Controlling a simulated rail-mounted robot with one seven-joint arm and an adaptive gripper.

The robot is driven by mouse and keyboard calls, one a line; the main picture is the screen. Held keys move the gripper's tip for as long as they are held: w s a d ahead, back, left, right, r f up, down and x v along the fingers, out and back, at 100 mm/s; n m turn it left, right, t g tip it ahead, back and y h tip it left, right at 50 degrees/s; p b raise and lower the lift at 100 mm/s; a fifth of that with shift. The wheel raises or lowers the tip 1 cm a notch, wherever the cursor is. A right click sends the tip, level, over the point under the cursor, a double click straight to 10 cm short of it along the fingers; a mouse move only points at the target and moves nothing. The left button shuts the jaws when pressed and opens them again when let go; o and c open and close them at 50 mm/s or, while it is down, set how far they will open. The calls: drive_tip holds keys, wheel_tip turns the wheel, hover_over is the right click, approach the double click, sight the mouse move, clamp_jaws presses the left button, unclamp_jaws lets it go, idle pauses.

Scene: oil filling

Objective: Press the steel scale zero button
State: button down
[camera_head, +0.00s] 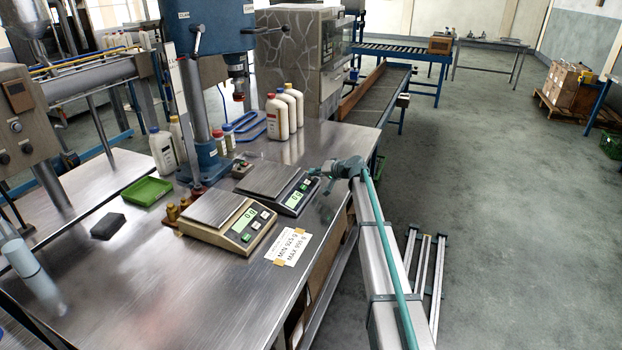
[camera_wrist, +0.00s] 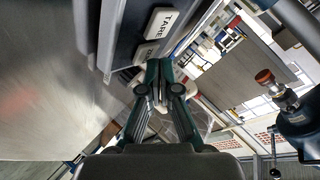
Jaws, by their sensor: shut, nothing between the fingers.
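The dark grey scale with a steel pan (camera_head: 270,180) stands on the steel table, with a lit green display on its right side. In the wrist view its panel (camera_wrist: 120,45) shows a white TARE button (camera_wrist: 163,22) and below it a white button, likely the zero button (camera_wrist: 147,52), its lettering partly legible. My gripper (camera_head: 314,172) is at the right edge of this scale's panel. In the wrist view the fingertips (camera_wrist: 159,66) are together and empty, close beside the lower button. I cannot tell whether they touch it; the fingers hide part of that area.
A beige scale (camera_head: 232,238) with its own display stands just in front and left. A MIN/MAX label (camera_head: 288,248) lies on the table. The table's right edge is close.

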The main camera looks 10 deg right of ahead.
drive_tip(key=shift+s+d+r, duration=0.1)
drive_tip(key=shift+d+r, duration=0.05)
drive_tip(key=shift+r, duration=0.25)
drive_tip(key=shift+r, duration=0.1)
drive_tip(key=r, duration=0.1)
drive_tip(key=d+r, duration=0.1)
drive_tip(key=r, duration=0.2)
drive_tip(key=shift+s+d+r+p, duration=0.25)
drive_tip(key=shift+s+p, duration=0.15)
idle(0.5)
